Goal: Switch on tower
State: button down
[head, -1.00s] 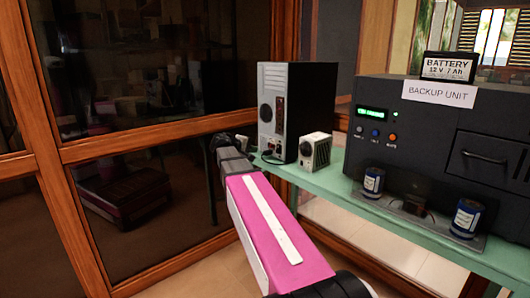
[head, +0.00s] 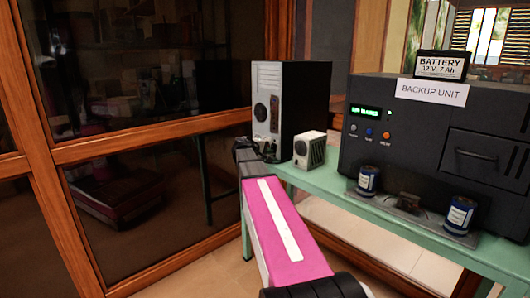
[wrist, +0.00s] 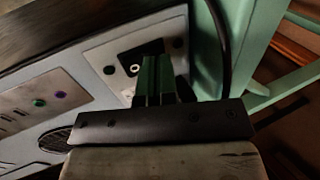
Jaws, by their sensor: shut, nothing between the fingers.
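The tower (head: 308,105) is a computer case with a black side and a light grey rear panel, upright on the green table. Its rear panel (wrist: 215,20) fills much of the wrist view, tilted, with a lighter plate (wrist: 104,52) carrying a dark square recess with a small pale ring. My gripper (wrist: 155,68) is shut and empty, its dark green fingertips in front of that plate and covering part of the recess. I cannot tell whether they touch it. In the head view my gripper (head: 246,150) is at the tower's lower rear, partly hidden by my arm.
A small beige unit (head: 309,150) stands right of the tower. The black backup unit (head: 415,130) with a lit green display stands further right, with a battery (head: 442,66) on top and blue cans in front. The green table (head: 340,188) has a glazed wooden partition (head: 150,120) to its left.

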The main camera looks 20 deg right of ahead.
jog(key=shift+d+f, duration=0.15)
dwell(0.3)
jog(key=shift+w+r, duration=0.1)
jog(key=shift+r, duration=0.1)
jog(key=shift+r, duration=0.65)
